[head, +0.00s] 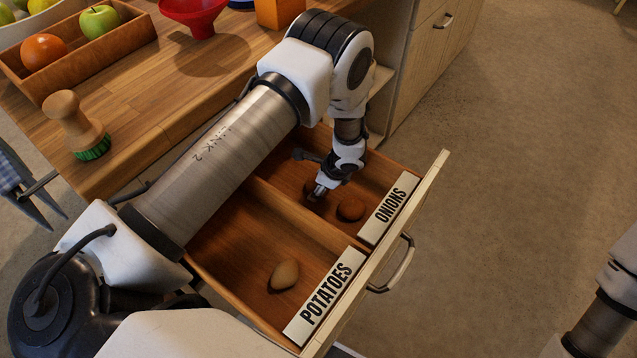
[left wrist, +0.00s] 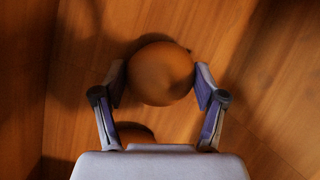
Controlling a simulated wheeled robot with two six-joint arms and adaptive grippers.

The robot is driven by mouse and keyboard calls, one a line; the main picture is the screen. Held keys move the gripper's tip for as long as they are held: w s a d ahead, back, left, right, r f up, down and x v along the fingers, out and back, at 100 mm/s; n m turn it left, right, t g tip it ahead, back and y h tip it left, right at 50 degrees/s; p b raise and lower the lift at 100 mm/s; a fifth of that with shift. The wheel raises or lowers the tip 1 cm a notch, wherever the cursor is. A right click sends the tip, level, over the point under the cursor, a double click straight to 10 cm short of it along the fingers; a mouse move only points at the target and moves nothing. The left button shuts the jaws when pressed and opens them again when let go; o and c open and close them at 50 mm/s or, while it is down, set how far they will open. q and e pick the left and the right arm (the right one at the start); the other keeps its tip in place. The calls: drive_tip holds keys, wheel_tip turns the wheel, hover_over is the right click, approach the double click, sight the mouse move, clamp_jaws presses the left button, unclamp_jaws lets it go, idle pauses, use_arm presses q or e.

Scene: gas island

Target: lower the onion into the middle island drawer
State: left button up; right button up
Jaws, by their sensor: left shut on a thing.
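The middle island drawer (head: 440,172) is open, with a divider between an ONIONS compartment and a POTATOES compartment. My left gripper (head: 317,193) reaches down inside the ONIONS compartment. In the left wrist view its fingers (left wrist: 160,85) are shut on a round brown onion (left wrist: 160,73), low over the wooden floor; I cannot tell whether it touches the floor. In the head view the held onion is mostly hidden by the gripper. Another onion (head: 351,209) lies in the same compartment near the label; a brown round thing (left wrist: 133,133) shows partly behind the gripper body.
A potato (head: 285,274) lies in the POTATOES compartment. On the wooden counter stand a brush (head: 75,122), a fruit box (head: 125,48) with an apple and an orange, and a red funnel-like thing (head: 194,14).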

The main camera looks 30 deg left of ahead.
use_arm(q)
drive_tip(key=o, duration=1.3)
drive_tip(key=v, duration=1.2)
